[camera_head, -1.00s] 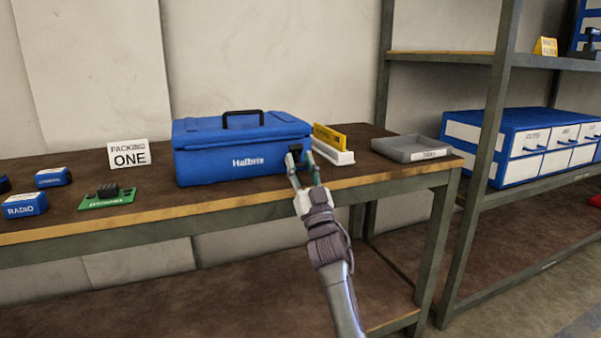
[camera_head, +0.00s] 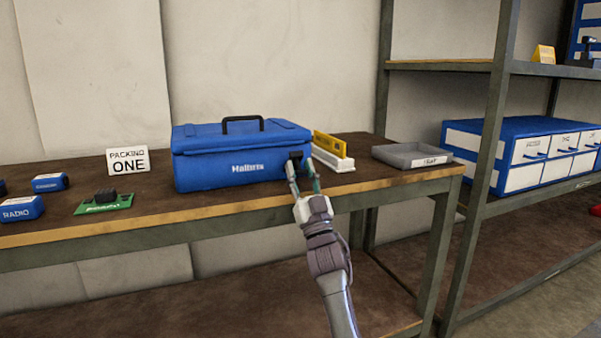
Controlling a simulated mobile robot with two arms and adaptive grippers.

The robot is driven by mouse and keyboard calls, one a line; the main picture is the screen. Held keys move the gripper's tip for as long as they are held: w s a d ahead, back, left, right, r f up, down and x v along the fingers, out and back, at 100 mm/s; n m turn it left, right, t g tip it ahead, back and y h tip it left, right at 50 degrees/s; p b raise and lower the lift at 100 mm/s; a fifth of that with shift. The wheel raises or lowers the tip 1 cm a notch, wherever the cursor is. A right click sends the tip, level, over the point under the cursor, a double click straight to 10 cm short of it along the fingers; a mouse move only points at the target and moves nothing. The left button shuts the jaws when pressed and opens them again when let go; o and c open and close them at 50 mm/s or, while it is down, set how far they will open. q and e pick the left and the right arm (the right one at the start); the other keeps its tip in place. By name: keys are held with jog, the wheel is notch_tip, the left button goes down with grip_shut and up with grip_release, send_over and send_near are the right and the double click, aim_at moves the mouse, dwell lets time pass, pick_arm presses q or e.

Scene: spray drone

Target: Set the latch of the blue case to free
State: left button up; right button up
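The blue case (camera_head: 225,168) stands closed on the workbench, with a black handle on its lid. Its dark latch (camera_head: 296,156) is at the right end of the front face, partly hidden by my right gripper; its setting cannot be made out. My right gripper (camera_head: 301,166) is at the latch, its two fingers apart, one in front of the latch's left edge and one to its right. Whether either finger touches the latch cannot be told. My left gripper is not in view.
A white holder with a yellow piece (camera_head: 331,153) stands close to the right of the case. A grey tray (camera_head: 410,154) lies farther right. A shelf rack (camera_head: 480,150) stands at right.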

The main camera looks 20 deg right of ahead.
jog(key=o, duration=0.5)
jog(key=shift+s+f, duration=0.1)
jog(key=v, duration=1.2)
